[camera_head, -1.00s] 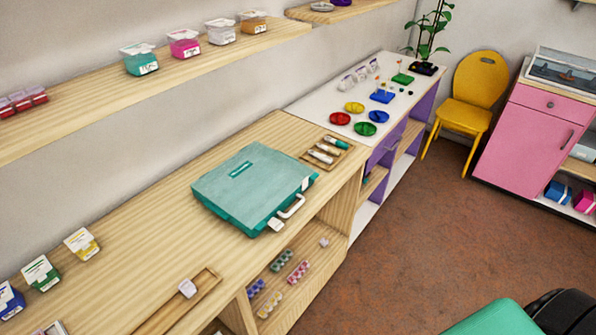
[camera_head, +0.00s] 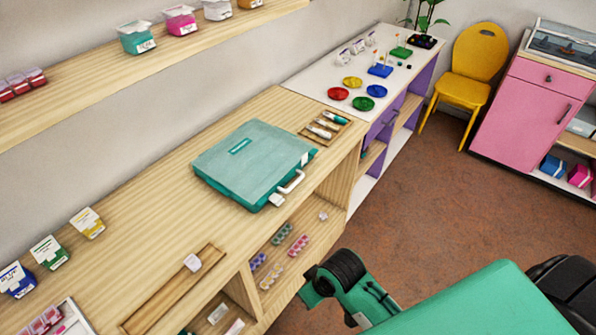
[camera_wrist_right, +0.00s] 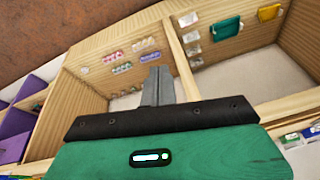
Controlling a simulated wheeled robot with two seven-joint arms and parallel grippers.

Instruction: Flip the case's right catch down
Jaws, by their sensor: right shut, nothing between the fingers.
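The teal case (camera_head: 240,160) lies closed and flat on the wooden bench, its white handle (camera_head: 291,184) on the front edge. Two small white catches flank the handle: the left catch (camera_head: 276,199) and the right catch (camera_head: 305,159). They are too small to tell whether either is up or down. My right arm reaches in at the lower right of the head view, in front of the bench and apart from the case. In the right wrist view my right gripper (camera_wrist_right: 158,84) is shut and empty, before the open shelves. The case is not visible there. My left gripper is not in view.
A tray of tubes (camera_head: 325,127) lies behind the case, near its right end. A wooden tray with a white piece (camera_head: 192,263) lies nearer on the bench. Open shelves (camera_head: 275,255) hold bead packs below. A wall shelf (camera_head: 130,70) with tubs runs above.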

